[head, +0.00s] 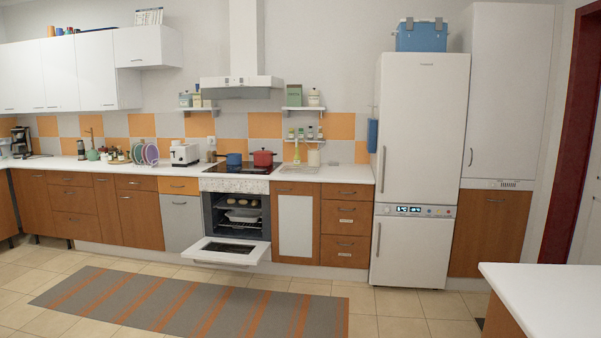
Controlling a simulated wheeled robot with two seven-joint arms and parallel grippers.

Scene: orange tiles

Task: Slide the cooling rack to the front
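The oven (206,222) under the black cooktop stands with its door (229,251) folded down and open. Inside, a rack with several small round pale items (238,202) is on the upper level. A lower rack (240,226) holds a light-coloured dish (243,215). Both racks appear to be inside the oven cavity, and I cannot tell which one is the cooling rack. Neither of my grippers is in view.
A grey and orange striped rug (200,302) lies in front of the oven. A white-topped counter (560,290) stands at the right front. The white fridge (420,170) is to the right. A blue pot (234,158) and a red pot (264,158) sit on the cooktop.

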